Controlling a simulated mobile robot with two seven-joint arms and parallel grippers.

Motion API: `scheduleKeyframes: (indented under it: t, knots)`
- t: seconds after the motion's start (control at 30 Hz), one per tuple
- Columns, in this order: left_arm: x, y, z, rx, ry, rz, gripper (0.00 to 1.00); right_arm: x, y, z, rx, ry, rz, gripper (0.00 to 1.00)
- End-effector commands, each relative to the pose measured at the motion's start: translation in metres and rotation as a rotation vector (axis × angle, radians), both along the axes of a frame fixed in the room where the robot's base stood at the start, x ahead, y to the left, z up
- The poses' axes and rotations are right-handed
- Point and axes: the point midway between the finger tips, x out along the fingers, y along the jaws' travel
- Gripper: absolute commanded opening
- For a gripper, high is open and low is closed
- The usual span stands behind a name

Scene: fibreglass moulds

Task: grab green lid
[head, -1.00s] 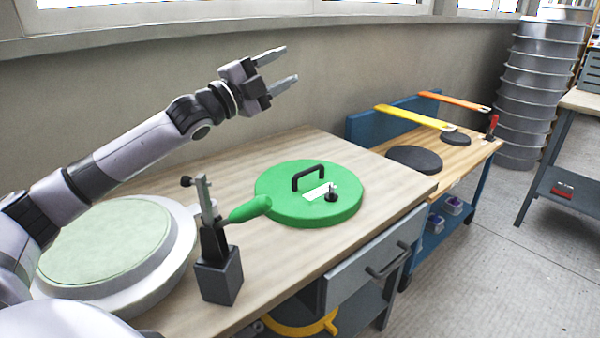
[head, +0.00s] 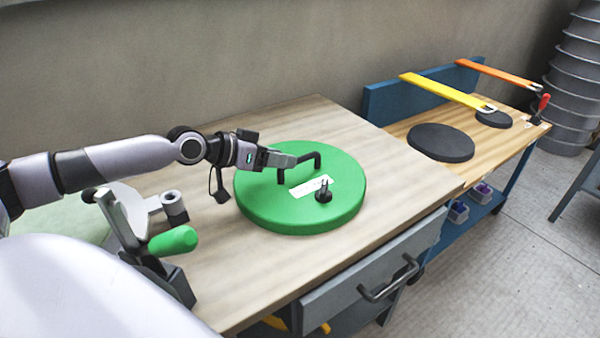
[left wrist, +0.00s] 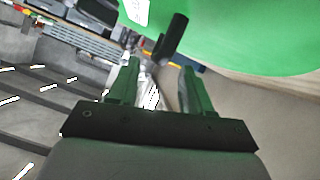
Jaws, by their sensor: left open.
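The green lid (head: 270,205) lies flat on the wooden workbench. It has a black arched handle (head: 317,161), a white label (head: 310,187) and a small dark knob (head: 323,194). My left gripper (head: 297,158) is over the lid, its fingertips close to the left part of the handle. In the left wrist view the open left fingers (left wrist: 160,75) point toward the handle (left wrist: 173,35), which shows just beyond them, with nothing held between them. The lid (left wrist: 240,35) fills the upper right there. I cannot tell whether the fingers touch the handle. My right gripper is not in view.
A toggle clamp with a green grip (head: 173,240) stands on the workbench (head: 225,285) left of the lid. A lower bench on the right holds black discs (head: 441,142) and a yellow strap (head: 440,91). A grey drawer (head: 350,295) is under the front edge.

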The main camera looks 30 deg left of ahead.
Motion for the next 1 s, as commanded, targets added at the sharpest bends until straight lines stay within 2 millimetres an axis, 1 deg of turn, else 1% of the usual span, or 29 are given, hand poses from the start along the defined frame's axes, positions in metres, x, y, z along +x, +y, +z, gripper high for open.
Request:
scheduleKeyframes:
  t: [0.27, 0.4, 0.53, 0.7, 0.9, 0.97, 1.0]
  knots:
    - [0.016, -0.01, -0.007, -0.001, -0.002, -0.002, 0.49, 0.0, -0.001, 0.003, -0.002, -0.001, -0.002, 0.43]
    - [0.03, -0.019, -0.014, 0.0, -0.004, -0.002, 0.49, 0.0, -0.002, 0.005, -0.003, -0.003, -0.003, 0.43]
    - [0.041, -0.024, -0.022, 0.001, -0.004, -0.001, 0.49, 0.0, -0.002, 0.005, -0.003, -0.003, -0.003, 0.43]
    - [0.047, -0.027, -0.026, 0.004, -0.003, -0.001, 0.49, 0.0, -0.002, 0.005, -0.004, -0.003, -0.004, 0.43]
    - [0.047, -0.027, -0.026, 0.005, -0.003, -0.002, 0.49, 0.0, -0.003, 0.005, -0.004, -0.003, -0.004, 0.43]
    - [0.047, -0.027, -0.026, 0.004, -0.003, -0.001, 0.3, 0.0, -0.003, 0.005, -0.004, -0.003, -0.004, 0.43]
    - [0.047, -0.027, -0.026, 0.004, -0.003, -0.001, 0.17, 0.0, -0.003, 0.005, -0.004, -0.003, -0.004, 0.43]
